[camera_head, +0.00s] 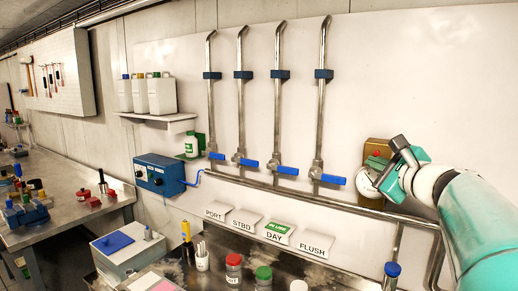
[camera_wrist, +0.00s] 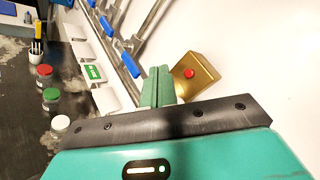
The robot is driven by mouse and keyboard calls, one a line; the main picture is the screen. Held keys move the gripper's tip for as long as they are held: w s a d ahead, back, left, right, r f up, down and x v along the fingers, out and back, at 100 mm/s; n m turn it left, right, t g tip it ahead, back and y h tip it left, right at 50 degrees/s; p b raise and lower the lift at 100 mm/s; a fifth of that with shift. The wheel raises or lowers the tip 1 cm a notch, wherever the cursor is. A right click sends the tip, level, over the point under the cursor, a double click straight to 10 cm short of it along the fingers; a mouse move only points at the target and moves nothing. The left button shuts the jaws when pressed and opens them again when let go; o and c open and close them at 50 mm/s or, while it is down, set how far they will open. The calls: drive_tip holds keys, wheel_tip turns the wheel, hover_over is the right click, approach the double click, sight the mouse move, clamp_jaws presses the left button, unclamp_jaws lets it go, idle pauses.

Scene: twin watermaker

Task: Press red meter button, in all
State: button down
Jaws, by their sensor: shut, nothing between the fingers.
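The red meter button (camera_wrist: 189,73) sits on the face of a brass-coloured box (camera_wrist: 203,78) on the white wall, seen in the wrist view.
Vertical pipes with blue valve handles (camera_head: 329,179) run along the wall left of the box. Below are label plates (camera_head: 279,232) and a bench with red-lidded (camera_head: 234,260) and green-lidded jars (camera_head: 264,273). A blue box (camera_head: 160,173) is mounted further left. The wall right of the brass box is bare.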

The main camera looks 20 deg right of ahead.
drive_tip(key=shift+w+d, duration=0.7)
drive_tip(key=shift+d, duration=0.25)
drive_tip(key=shift+w+d, duration=0.7)
drive_tip(key=shift+d, duration=0.2)
idle(0.7)
drive_tip(key=shift+w+d, duration=0.25)
drive_tip(key=shift+d, duration=0.05)
drive_tip(key=shift+w+d, duration=0.3)
drive_tip(key=shift+d, duration=0.1)
idle(0.7)
drive_tip(key=shift+a, duration=0.1)
drive_tip(key=shift+s+a, duration=0.55)
drive_tip(key=shift+a, duration=0.05)
drive_tip(key=s+a, duration=0.1)
drive_tip(key=a, duration=0.1)
drive_tip(key=s+a, duration=0.2)
idle(0.6)
